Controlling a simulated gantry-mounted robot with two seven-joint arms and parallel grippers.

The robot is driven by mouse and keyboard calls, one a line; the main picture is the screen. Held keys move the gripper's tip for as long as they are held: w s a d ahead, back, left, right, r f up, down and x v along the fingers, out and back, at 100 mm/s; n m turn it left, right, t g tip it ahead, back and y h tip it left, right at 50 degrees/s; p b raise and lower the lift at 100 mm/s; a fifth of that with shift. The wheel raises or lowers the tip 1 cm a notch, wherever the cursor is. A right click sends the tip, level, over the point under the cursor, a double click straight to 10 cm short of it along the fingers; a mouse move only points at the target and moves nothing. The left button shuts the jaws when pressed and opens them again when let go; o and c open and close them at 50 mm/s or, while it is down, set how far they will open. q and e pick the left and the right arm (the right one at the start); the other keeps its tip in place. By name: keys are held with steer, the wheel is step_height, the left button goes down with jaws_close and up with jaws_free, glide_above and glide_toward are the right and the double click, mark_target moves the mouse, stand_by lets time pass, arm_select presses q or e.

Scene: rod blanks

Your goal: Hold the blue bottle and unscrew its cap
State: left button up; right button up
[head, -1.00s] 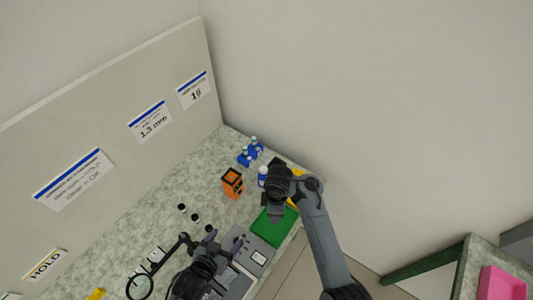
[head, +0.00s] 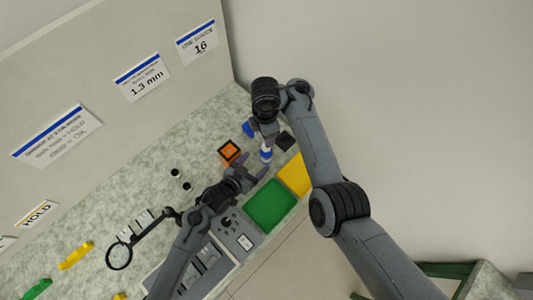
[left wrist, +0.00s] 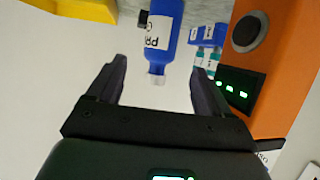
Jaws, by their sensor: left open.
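The blue bottle (head: 266,155) stands on the bench in the head view, partly hidden by the grippers. In the left wrist view the blue bottle (left wrist: 166,38) has a white label and a pale cap (left wrist: 157,79), and appears upside down between the two fingers. My left gripper (head: 252,165) is open and empty, close to the bottle on its near left side; its spread fingers also frame the left wrist view (left wrist: 157,60). My right gripper (head: 266,130) is right above or behind the bottle; its fingers are too unclear to tell open or shut.
An orange box (head: 230,152) stands left of the bottle. A blue rack with vials (left wrist: 207,40) is behind. Green (head: 270,206) and yellow (head: 296,176) trays lie to the front right. A grey device (head: 238,238), a ring magnifier (head: 119,256) and small black-topped vials (head: 175,173) are nearby.

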mark_target(263, 156)
arm_select(q)
steer(key=x, duration=0.8)
steer(key=shift+d+r, duration=0.1)
arm_select(e)
steer(key=shift+w+d, duration=0.1)
